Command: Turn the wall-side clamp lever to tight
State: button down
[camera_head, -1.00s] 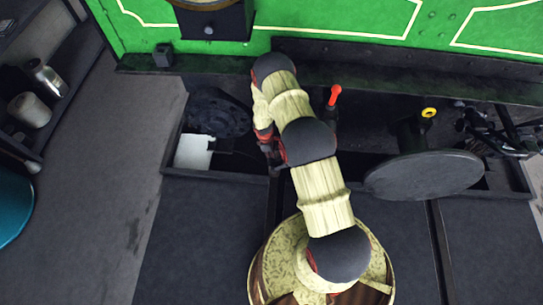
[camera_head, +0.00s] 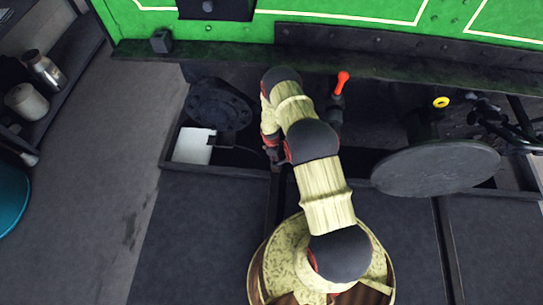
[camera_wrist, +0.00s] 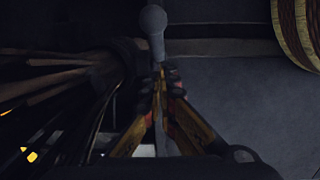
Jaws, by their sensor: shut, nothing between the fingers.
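In the wrist view a grey lever with a rounded knob (camera_wrist: 153,20) points up the picture, just beyond my fingertips. Its lower end runs behind the fingers, and I cannot tell whether they touch it. I cannot tell for sure that this is the wall-side clamp lever. My gripper (camera_wrist: 164,72) is shut with nothing between its fingers. In the head view my gripper (camera_head: 277,158) is small and partly hidden by my arm, low over the open pit. A red-handled lever (camera_head: 342,83) stands to the right of my arm, near the green side.
The pit holds a round dark flange (camera_head: 220,103), a white block (camera_head: 193,146), a grey disc (camera_head: 435,168) and a yellow ring (camera_head: 440,102). The green tram side (camera_head: 330,32) runs along the back. A shelf with jars (camera_head: 40,85) stands at left. Dark floor plates lie in front.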

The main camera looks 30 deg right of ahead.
aim_at(282, 162)
jog(key=shift+s+d+f+b, duration=0.25)
jog(key=shift+d+f+b, duration=0.05)
jog(key=shift+d+f, duration=0.4)
jog(key=shift+s+d+f, duration=0.2)
jog(key=shift+s+d, duration=0.1)
jog(key=shift+d, duration=0.2)
jog(key=shift+s+d+f, duration=0.2)
jog(key=shift+s+d, duration=0.05)
jog(key=shift+d, duration=0.2)
jog(key=shift+s+f, duration=0.1)
jog(key=shift+s, duration=0.15)
notch_tip(282, 162, up, 8)
jog(key=a, duration=0.1)
jog(key=shift+w, duration=0.2)
